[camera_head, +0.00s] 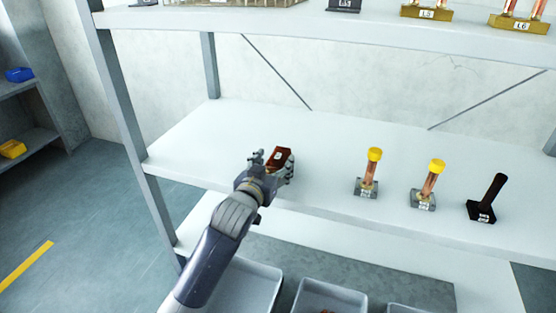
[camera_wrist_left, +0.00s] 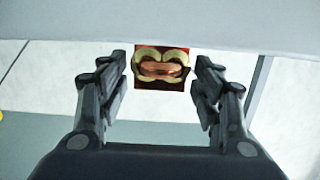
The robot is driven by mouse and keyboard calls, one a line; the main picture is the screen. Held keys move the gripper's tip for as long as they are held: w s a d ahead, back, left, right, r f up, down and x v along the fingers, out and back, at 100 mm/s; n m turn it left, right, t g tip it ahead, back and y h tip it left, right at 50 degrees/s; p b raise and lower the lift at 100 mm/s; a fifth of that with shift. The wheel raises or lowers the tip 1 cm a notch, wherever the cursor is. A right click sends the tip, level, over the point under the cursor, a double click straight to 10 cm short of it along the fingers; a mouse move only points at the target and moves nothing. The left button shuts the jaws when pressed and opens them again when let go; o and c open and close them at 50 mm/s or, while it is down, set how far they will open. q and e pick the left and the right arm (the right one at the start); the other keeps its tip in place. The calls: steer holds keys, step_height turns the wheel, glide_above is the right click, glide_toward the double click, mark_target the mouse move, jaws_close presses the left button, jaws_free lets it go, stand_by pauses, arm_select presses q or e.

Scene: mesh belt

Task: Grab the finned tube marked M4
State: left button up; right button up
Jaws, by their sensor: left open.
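My left gripper (camera_head: 274,165) is open at the left part of the middle shelf (camera_head: 325,185), with its fingers on either side of a red-brown block-like object (camera_head: 280,155). That object has a small pale label, too small to read. In the left wrist view, a dark red square with a copper and pale-yellow rounded part (camera_wrist_left: 160,68) shows between the open fingertips (camera_wrist_left: 160,85), and I see no contact. Two copper tubes with yellow caps (camera_head: 373,165) (camera_head: 434,178) stand on grey labelled bases to the right. I cannot tell which thing is marked M4.
A black upright piece (camera_head: 490,195) on a labelled base stands at the right of the shelf. The upper shelf (camera_head: 330,25) holds items labelled L5 (camera_head: 426,13) and L6 (camera_head: 520,22). Grey bins (camera_head: 328,296) stand below. A grey post (camera_head: 125,100) bounds the left side.

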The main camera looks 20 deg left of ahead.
mark_target(278, 156)
arm_select(q)
steer(key=shift+w+d+f+p, duration=0.1)
steer(key=shift+w+f+p, duration=0.1)
steer(key=shift+w, duration=0.65)
steer(key=shift+w+f+p, duration=0.1)
steer(key=shift+w+p, duration=0.05)
steer(key=shift+w, duration=0.7)
steer(key=shift+s, duration=0.1)
steer(key=c, duration=1.4)
steer(key=shift+r, duration=0.15)
